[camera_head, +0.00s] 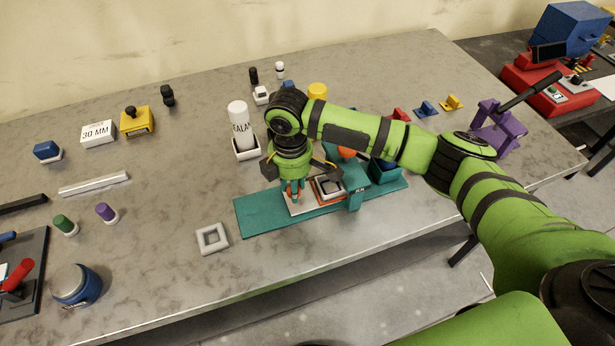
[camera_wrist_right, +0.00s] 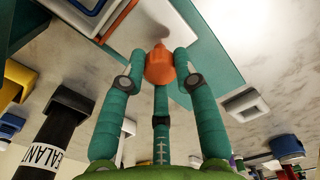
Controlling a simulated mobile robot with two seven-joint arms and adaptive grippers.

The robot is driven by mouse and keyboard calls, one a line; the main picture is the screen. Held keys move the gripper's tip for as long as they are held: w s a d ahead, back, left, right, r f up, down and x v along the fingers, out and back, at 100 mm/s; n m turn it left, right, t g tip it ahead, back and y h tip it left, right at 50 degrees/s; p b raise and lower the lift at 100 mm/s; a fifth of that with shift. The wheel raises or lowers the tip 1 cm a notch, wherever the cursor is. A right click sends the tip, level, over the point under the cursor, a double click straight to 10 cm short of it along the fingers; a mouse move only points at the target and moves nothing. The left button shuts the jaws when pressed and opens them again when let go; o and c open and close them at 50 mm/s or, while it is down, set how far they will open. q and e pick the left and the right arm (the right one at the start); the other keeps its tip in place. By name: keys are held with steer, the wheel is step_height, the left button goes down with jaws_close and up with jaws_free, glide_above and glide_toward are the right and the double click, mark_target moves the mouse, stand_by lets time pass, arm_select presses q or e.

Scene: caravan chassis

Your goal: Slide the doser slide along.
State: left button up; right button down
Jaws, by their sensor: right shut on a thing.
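The doser stands on a teal base plate (camera_head: 262,217) near the front of the grey table. Its slide (camera_head: 301,204) is a pale plate lying along the base, with an orange-edged square frame (camera_head: 328,188) on it. My right gripper (camera_head: 292,194) points down at the left end of the slide. In the wrist view its teal fingers (camera_wrist_right: 160,68) are shut on an orange knob (camera_wrist_right: 160,62) above the pale slide plate (camera_wrist_right: 187,32). The green arm covers part of the doser's back. My left gripper is not in view.
A white sealant cartridge (camera_head: 238,116) stands in a holder just behind the doser. A grey square ring (camera_head: 212,238) lies on the table to the left. A purple lever press (camera_head: 497,128) stands to the right. Bare table lies in front of the base.

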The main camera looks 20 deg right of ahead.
steer(key=a+p, duration=0.1)
steer(key=a, duration=0.8)
steer(key=shift+s, duration=0.15)
steer(key=shift+a, duration=0.15)
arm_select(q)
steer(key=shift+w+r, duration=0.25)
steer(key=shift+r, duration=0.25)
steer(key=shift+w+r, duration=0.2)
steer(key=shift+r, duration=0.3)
arm_select(e)
steer(key=c, duration=0.9)
jaws_free()
steer(key=shift+c, duration=0.2)
steer(key=shift+a, duration=0.1)
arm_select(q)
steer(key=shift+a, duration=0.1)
